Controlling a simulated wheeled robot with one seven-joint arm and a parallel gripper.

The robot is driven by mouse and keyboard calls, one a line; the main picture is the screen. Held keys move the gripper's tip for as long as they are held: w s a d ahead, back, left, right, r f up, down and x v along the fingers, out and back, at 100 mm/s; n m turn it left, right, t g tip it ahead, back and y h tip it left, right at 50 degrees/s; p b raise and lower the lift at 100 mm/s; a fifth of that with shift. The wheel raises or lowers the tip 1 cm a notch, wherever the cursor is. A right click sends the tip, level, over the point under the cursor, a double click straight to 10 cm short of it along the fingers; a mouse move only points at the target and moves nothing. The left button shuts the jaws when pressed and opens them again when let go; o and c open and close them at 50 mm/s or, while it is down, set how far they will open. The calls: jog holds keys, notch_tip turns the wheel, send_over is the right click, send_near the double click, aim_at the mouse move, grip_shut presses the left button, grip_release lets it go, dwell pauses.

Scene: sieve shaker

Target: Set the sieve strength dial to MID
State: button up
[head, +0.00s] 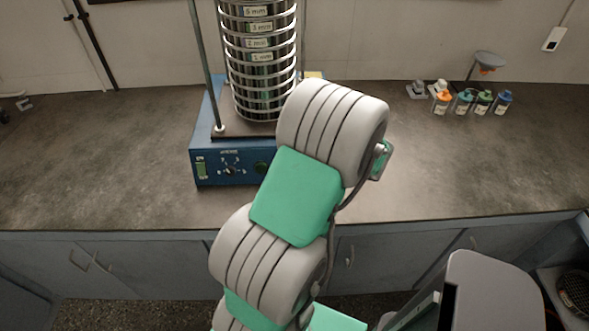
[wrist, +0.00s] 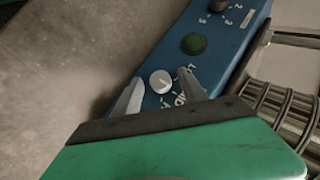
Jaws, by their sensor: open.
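The sieve shaker has a blue base (head: 205,130) whose front panel shows at the left of my arm in the head view. In the wrist view, a pale round dial (wrist: 160,82) with a pointer mark sits on the blue panel (wrist: 228,50). Lettering beside it is partly readable, with an L and what looks like MID; which one the mark points at is unclear. My gripper (wrist: 160,77) is open, one finger on each side of this dial; contact cannot be told. In the head view, my arm hides this dial and my gripper.
A green button (wrist: 194,43) and a black numbered dial (wrist: 218,4) lie further along the panel. The sieve stack (head: 262,75) stands on the base beside a metal rod (head: 208,65). Small bottles (head: 463,102) stand at the right of the counter (head: 480,155), with free room between.

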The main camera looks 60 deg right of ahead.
jog(key=v, duration=0.7)
jog(key=shift+s+r+b, duration=0.2)
jog(key=shift+r+b, duration=0.1)
jog(key=shift+b, duration=0.05)
jog(key=shift+a, duration=0.1)
